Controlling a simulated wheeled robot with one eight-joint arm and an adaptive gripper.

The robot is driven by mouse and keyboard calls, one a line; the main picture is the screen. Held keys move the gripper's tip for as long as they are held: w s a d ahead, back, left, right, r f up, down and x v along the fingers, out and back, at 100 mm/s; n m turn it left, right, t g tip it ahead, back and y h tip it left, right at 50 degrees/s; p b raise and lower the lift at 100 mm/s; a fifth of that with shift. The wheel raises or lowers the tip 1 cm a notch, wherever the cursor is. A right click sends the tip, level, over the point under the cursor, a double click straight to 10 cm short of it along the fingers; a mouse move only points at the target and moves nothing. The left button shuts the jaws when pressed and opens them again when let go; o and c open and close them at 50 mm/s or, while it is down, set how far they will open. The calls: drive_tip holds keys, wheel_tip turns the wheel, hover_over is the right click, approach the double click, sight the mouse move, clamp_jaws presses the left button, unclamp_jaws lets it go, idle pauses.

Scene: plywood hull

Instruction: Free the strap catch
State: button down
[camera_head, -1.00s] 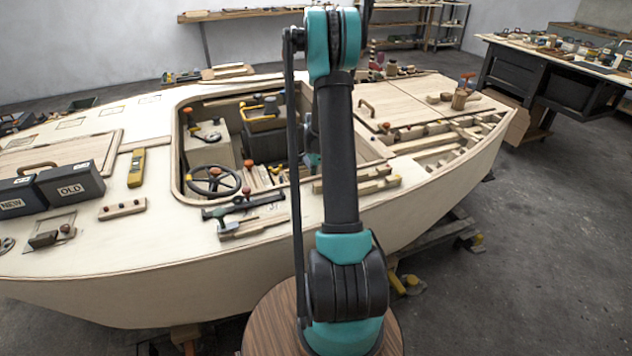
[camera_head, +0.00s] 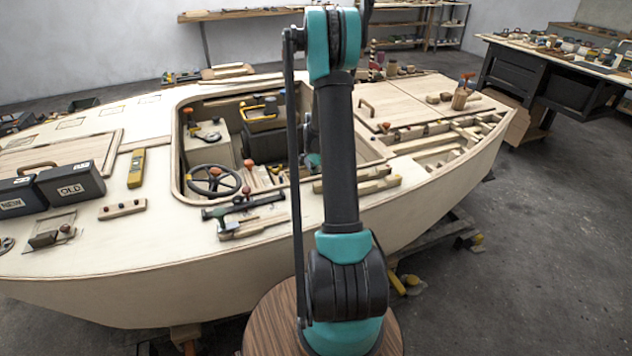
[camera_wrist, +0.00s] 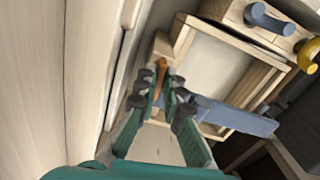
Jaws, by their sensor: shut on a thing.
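My gripper (camera_wrist: 161,92) shows in the wrist view, with teal fingers and dark grey tips. The tips are closed on a small orange piece (camera_wrist: 161,70), which looks like the strap catch. A grey-blue flat strip (camera_wrist: 235,117), which may be the strap, runs from beside the right fingertip to the right across a wooden frame. I cannot tell whether the strip is joined to the orange piece. The fingertips hide much of the orange piece. In the head view my arm blocks most of my gripper and the catch, inside or near the cockpit opening.
A pale wooden wall (camera_wrist: 60,80) stands close on the left in the wrist view. A wooden frame (camera_wrist: 255,85) is close on the right, with a blue-grey peg (camera_wrist: 268,18) and a yellow hook (camera_wrist: 308,52). The plywood hull (camera_head: 150,285) surrounds the cockpit with its steering wheel (camera_head: 213,181).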

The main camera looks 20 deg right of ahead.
drive_tip(key=n, duration=1.2)
drive_tip(key=shift+n, duration=2.1)
drive_tip(key=c, duration=1.6)
unclamp_jaws()
drive_tip(key=shift+c, duration=0.2)
